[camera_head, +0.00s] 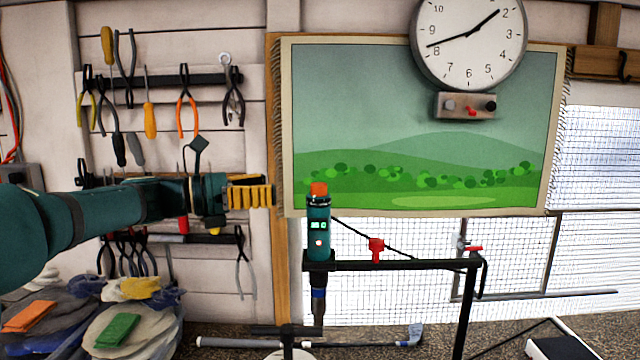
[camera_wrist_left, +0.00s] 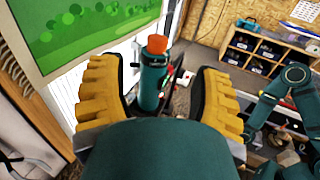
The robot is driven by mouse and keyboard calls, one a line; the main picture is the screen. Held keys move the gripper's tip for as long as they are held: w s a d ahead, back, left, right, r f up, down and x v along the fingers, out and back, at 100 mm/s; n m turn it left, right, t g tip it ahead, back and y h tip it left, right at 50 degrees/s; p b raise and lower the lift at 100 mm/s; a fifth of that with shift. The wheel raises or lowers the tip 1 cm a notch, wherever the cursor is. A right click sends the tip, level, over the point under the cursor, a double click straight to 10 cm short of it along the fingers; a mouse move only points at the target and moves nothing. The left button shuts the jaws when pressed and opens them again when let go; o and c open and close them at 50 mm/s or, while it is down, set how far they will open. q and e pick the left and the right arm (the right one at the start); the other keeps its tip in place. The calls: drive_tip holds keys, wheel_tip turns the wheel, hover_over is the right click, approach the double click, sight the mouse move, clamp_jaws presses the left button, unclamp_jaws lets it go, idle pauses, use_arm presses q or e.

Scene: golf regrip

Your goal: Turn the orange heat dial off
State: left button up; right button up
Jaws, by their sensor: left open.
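The orange heat dial (camera_head: 319,189) sits on top of a teal heat tool (camera_head: 318,232) that stands upright in a black stand, with a small lit display on its side. In the left wrist view the dial (camera_wrist_left: 157,44) and the tool's body (camera_wrist_left: 152,82) show beyond and between my fingers. My left gripper (camera_head: 268,192), with yellow ridged fingers, is open and empty. In the head view it is left of the dial at about the same height, apart from it. It also shows in the left wrist view (camera_wrist_left: 160,70). My right gripper is not visible.
The black stand's bar (camera_head: 400,265) runs right from the tool, with a red knob (camera_head: 376,250) on it. A landscape poster (camera_head: 420,150) and a clock (camera_head: 468,40) hang behind. Tools hang on the left wall. A cubby shelf (camera_wrist_left: 262,52) shows in the left wrist view.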

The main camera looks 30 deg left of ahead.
sight(315, 184)
use_arm(q)
drive_tip(key=x, duration=1)
drive_tip(key=shift+w+d, duration=0.15)
drive_tip(key=shift+w, duration=0.25)
drive_tip(key=shift+f, duration=0.1)
drive_tip(key=shift+c, duration=0.2)
clamp_jaws()
